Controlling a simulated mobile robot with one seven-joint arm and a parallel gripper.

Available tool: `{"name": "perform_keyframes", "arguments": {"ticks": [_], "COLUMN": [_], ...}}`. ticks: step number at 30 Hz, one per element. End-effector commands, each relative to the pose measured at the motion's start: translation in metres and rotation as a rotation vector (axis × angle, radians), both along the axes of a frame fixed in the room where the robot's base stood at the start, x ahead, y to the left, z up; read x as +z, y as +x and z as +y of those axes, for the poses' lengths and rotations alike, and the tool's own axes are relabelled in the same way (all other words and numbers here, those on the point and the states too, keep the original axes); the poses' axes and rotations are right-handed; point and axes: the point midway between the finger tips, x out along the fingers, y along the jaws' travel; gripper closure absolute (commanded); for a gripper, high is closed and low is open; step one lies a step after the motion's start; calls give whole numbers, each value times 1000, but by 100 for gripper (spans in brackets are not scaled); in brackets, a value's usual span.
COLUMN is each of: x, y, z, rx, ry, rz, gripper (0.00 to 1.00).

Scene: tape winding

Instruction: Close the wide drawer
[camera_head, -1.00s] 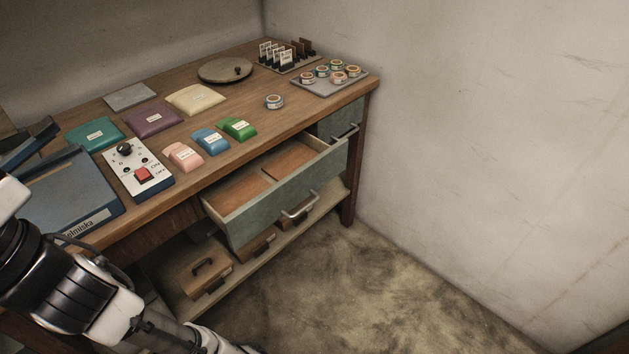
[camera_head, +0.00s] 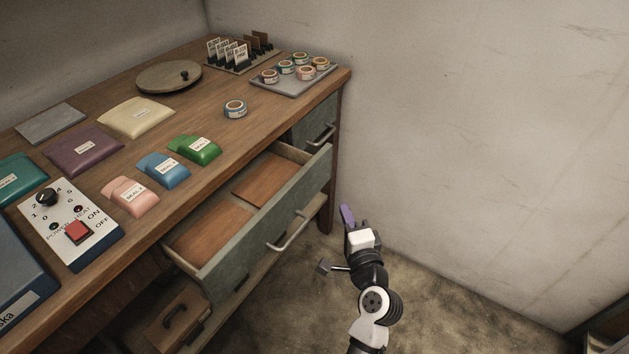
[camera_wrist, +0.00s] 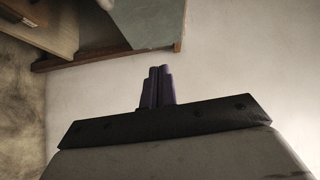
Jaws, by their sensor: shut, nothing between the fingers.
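The wide drawer (camera_head: 262,232) is pulled out from under the tabletop. Its grey-green front has a metal bar handle (camera_head: 290,231), and its wooden inside shows from above. My gripper (camera_head: 346,214), with purple fingers, is in front of the drawer and to its right, apart from it, near the bare wall. In the wrist view my gripper's fingers (camera_wrist: 157,86) are together with nothing between them. A grey-green panel (camera_wrist: 150,22) shows beyond them at the top of that view; I cannot tell which drawer it belongs to.
A smaller drawer (camera_head: 315,127) with its own handle sits at the table's right end. A low shelf (camera_head: 228,302) under the table holds a brown box (camera_head: 177,317). The wall (camera_head: 470,130) is close on the right. Floor in front of the drawer is open.

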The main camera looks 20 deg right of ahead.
Motion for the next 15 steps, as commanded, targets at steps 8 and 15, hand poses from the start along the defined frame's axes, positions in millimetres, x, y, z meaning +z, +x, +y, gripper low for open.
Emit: {"name": "perform_keyframes", "arguments": {"ticks": [8, 15], "x": [-17, -14], "y": [-10, 38], "z": [-17, -22], "rx": [-25, -23], "ry": [74, 69], "rz": [17, 16], "gripper": [100, 100]}}
